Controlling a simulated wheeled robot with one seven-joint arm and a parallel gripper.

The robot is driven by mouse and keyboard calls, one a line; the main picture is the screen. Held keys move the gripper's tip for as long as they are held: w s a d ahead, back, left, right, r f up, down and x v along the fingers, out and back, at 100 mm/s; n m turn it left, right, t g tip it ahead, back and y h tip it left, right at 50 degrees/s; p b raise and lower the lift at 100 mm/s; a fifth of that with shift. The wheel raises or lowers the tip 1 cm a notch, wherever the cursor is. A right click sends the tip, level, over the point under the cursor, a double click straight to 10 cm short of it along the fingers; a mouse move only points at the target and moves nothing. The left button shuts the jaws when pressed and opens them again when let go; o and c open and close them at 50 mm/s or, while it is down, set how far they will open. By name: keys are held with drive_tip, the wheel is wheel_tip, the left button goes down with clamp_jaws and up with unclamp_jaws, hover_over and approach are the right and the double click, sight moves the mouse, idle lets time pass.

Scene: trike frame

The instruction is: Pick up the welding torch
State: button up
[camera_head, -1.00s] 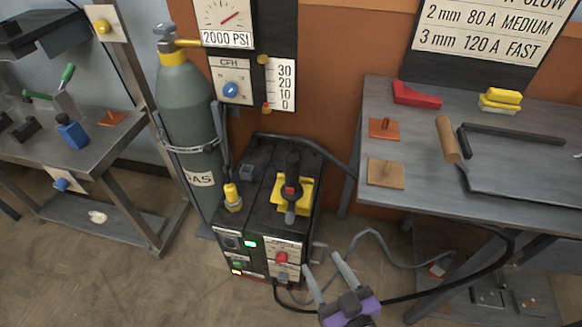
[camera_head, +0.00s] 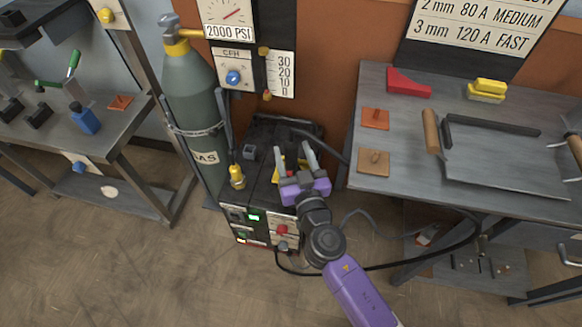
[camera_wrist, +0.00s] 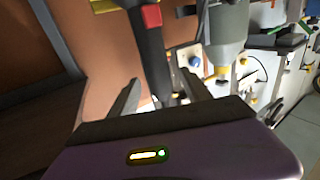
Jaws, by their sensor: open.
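The welding torch, with a dark handle and a red trigger, shows in the wrist view (camera_wrist: 152,55). It runs down from the top edge, and its lower end lies in line with the gap between my fingers. My gripper (camera_head: 295,157) is open above the welding machine (camera_head: 262,205); its fingers also show in the wrist view (camera_wrist: 160,92). I cannot tell whether they touch the torch. In the head view my gripper hides most of the torch and its yellow holder (camera_head: 279,172).
A gas cylinder (camera_head: 190,95) stands left of the machine. A grey workbench (camera_head: 400,120) on the right holds a red block (camera_head: 408,88), a yellow-topped brush (camera_head: 487,88) and copper plates. A black cable runs over the floor at right. A left bench (camera_head: 110,135) holds tools.

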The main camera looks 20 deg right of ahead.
drive_tip(key=shift+w+d, duration=0.15)
drive_tip(key=shift+w, duration=0.85)
clamp_jaws()
drive_tip(key=shift+r, duration=0.1)
drive_tip(key=shift+r, duration=0.15)
